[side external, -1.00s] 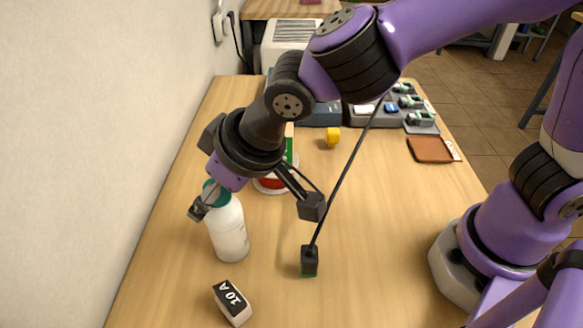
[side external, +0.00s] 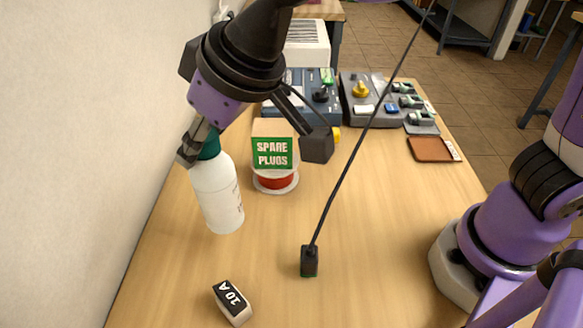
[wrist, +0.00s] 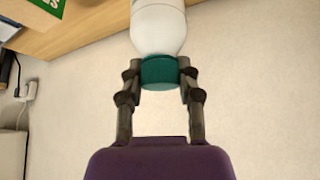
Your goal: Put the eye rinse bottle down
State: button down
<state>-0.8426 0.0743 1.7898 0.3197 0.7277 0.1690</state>
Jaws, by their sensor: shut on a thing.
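The eye rinse bottle (side external: 217,195) is white with a green cap, in the left part of the side external view. My gripper (side external: 192,150) is shut on its green cap from above. The bottle hangs slightly tilted in the grip and looks raised above the wooden table (side external: 270,235); the exact gap is hard to tell. In the wrist view the two fingers (wrist: 160,88) sit on either side of the green cap, with the white bottle body (wrist: 158,28) beyond it.
A 10 A block (side external: 232,302) lies near the front, and a black plug (side external: 309,261) with a cable is right of centre. The wall (side external: 90,130) is close on the left.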

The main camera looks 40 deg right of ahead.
jog(key=shift+m, duration=0.3)
jog(key=r, duration=0.7)
jog(key=shift+w+d, duration=0.25)
jog(key=shift+d, duration=0.15)
jog(key=w+d+m+h, duration=0.4)
jog(key=d+m, duration=0.3)
jog(key=d, duration=0.8)
jog(key=s+d+m+g+h, duration=0.2)
jog(key=s+d+m, duration=0.3)
jog(key=d, duration=0.5)
jog(key=s+d+m+g+h, duration=0.25)
jog(key=d+m, duration=0.45)
jog(key=d, duration=0.4)
notch_tip(320, 180, down, 15)
jog(key=shift+r+n, duration=0.15)
jog(key=shift+n, duration=0.15)
jog(key=shift+w+a+t, duration=0.1)
jog(key=shift+t, duration=0.15)
jog(key=c, duration=0.5)
grip_release()
